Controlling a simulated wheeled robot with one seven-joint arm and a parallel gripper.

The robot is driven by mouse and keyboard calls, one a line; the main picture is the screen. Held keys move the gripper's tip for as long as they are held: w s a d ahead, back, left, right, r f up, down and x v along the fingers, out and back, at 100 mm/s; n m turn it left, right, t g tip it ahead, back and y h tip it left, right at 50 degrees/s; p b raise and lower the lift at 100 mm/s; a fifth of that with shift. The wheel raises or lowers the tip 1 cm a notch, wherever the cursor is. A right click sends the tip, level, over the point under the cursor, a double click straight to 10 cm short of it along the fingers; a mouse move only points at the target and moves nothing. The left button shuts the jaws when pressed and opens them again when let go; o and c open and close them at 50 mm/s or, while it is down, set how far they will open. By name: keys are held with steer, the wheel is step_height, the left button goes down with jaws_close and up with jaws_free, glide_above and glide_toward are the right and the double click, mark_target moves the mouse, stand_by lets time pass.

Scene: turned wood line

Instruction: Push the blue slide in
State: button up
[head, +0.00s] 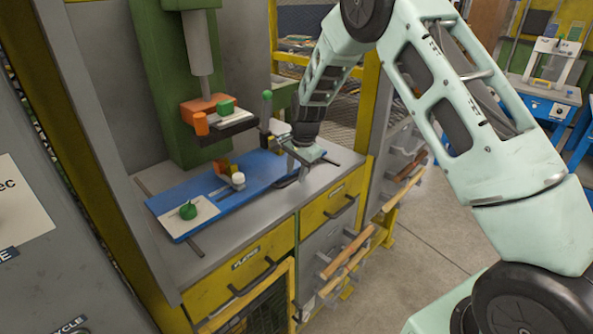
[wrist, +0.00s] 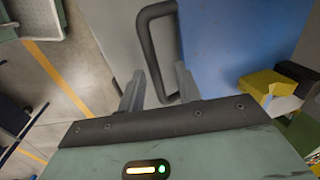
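The blue slide (head: 262,180) is a flat blue plate lying on the grey bench top under a green machine column; it also fills the upper right of the wrist view (wrist: 235,40). A black loop handle (wrist: 148,45) is beside the slide's edge in the wrist view. My gripper (wrist: 160,85) is open, with one finger on each side of the near part of the handle; I cannot tell whether either finger touches it. In the head view my gripper (head: 297,165) is at the slide's right end, low over the bench, and partly hides the handle.
A white pad with a green knob (head: 188,211) is on the slide's left end. The machine head (head: 205,112) hangs above. Yellow drawers (head: 240,270) are below the bench; floor is open to the right.

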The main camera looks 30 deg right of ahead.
step_height(320, 180, up, 12)
steer(key=s+b, duration=0.2)
steer(key=shift+d, duration=0.4)
steer(key=shift+f, duration=0.15)
steer(key=s+a+r+n+g+y, duration=0.1)
steer(key=s+a+r+n, duration=0.1)
steer(key=s+a+n, duration=1.3)
steer(key=s+a+f+n, duration=0.1)
steer(key=s+a+n, duration=0.1)
steer(key=s, duration=1)
steer(key=s+a+f+n+g+h, duration=0.1)
steer(key=s+n, duration=0.3)
steer(key=s, duration=0.8)
steer(key=shift+s+a+n, duration=0.2)
steer(key=shift+a+n, duration=0.2)
steer(key=shift+a, duration=0.2)
steer(key=shift+c, duration=0.3)
